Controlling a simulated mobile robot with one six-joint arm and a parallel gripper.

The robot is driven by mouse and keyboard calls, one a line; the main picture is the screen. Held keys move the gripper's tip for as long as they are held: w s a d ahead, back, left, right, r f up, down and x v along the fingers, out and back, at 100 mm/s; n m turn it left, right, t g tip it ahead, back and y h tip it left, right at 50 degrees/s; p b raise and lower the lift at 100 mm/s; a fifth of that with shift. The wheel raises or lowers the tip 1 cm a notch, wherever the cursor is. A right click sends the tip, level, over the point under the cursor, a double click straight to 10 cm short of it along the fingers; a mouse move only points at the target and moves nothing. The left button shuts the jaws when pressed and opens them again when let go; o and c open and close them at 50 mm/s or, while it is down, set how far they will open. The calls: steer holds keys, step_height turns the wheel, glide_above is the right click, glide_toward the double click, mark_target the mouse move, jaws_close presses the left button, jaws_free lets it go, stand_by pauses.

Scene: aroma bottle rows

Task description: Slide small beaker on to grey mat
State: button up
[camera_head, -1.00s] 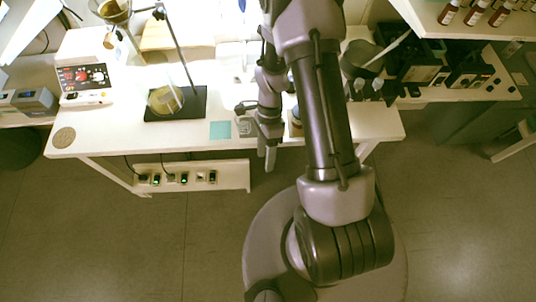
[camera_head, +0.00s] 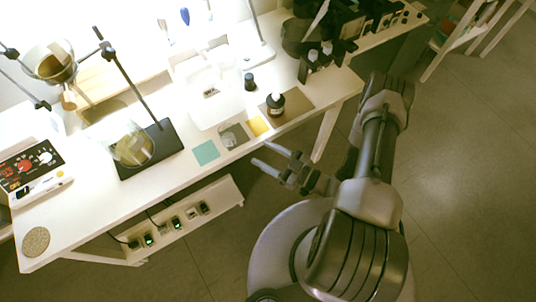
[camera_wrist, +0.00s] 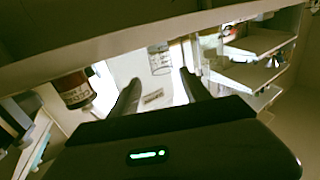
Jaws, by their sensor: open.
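The small clear beaker (camera_head: 229,139) stands at the grey mat (camera_head: 241,130), near the front edge of the white table. It looks to be on the mat, but its exact base outline is hard to see. My gripper (camera_head: 258,153) is open and empty, just off the table's front edge, to the right of and apart from the beaker. In the wrist view my gripper's two fingers (camera_wrist: 160,76) are spread with nothing between them. A clear glass vessel (camera_wrist: 160,60) shows beyond the fingertips there; I cannot tell whether it is the small beaker.
A teal mat (camera_head: 206,153) lies left of the grey one, a yellow mat (camera_head: 258,126) right of it. A dark bottle (camera_head: 275,104) stands on a brown mat (camera_head: 298,98). Floor before the table is clear.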

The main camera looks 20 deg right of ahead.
mark_target(222, 132)
steer(key=b+x, duration=0.4)
steer(key=x, duration=1.2)
steer(key=shift+a+f, duration=0.1)
steer(key=shift+w+a, duration=0.45)
steer(key=shift+w, duration=0.05)
